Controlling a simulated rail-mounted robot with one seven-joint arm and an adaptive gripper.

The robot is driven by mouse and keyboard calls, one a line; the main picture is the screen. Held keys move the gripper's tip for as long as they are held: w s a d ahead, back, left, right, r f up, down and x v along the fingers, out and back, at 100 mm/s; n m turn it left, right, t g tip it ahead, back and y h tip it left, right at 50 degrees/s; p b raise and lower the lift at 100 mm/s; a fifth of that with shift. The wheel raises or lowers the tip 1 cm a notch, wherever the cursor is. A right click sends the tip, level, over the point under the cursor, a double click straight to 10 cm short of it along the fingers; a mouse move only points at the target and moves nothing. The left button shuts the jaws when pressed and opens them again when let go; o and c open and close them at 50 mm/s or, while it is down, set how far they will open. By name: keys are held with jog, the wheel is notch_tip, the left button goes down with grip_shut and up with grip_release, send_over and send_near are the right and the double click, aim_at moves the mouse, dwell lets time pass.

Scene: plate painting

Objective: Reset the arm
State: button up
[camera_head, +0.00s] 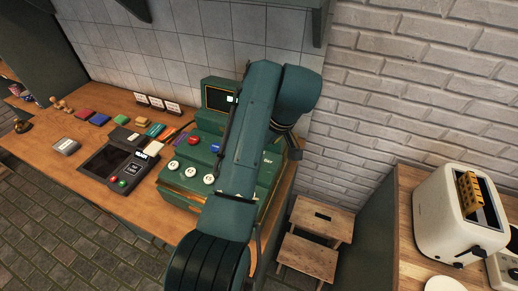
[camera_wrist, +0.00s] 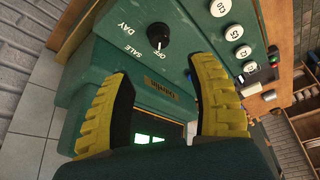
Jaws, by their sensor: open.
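My gripper (camera_wrist: 160,67) shows in the wrist view with its two yellow-and-black fingers spread apart and nothing between them. It faces the green cash register (camera_wrist: 115,40), which has a black knob (camera_wrist: 158,36) marked OFF, SALE and DAY, a small name plate and round white keys. I cannot tell whether the fingers touch the register. In the head view my green arm crosses in front of the register (camera_head: 183,193) and bends downward at its right side. The gripper itself is hidden there behind the arm.
A wooden counter (camera_head: 52,120) carries a card terminal (camera_head: 118,165), coloured blocks and small signs (camera_head: 157,103) left of the register. A wooden step stool (camera_head: 308,257) stands to the right. A cream toaster (camera_head: 440,222) sits on another counter at far right, against brick.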

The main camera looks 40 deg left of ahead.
dwell(0.5)
jog(key=w+d+f+m+t, duration=0.1)
jog(key=w+d+f+m, duration=0.1)
jog(key=d+f, duration=0.4)
jog(key=w+d+f+m+t, duration=0.1)
jog(key=w+d+f, duration=0.15)
jog(key=d, duration=0.55)
jog(key=d+r+m+t+h, duration=0.1)
jog(key=d+r+m+t, duration=0.15)
jog(key=d, duration=0.45)
jog(key=d+r+m+t, duration=0.2)
jog(key=d+r+t, duration=0.15)
jog(key=d, duration=0.25)
jog(key=s+d+r+m+t+h, duration=0.1)
jog(key=s+d+r+m+t, duration=0.3)
jog(key=r, duration=0.5)
jog(key=s+d+r+m+t+h, duration=0.1)
jog(key=s+d+r+t+h, duration=0.1)
jog(key=s+r+t, duration=0.45)
jog(key=s+d+r+m+t+h, duration=0.1)
jog(key=s+d+r+m+t, duration=0.3)
jog(key=r, duration=0.7)
notch_tip(320, 180, up, 24)
jog(key=s+p, duration=0.1)
jog(key=p, duration=2.1)
jog(key=shift+s+a+g+p, duration=0.2)
jog(key=shift+a+g+p, duration=0.2)
jog(key=shift+g, duration=0.05)
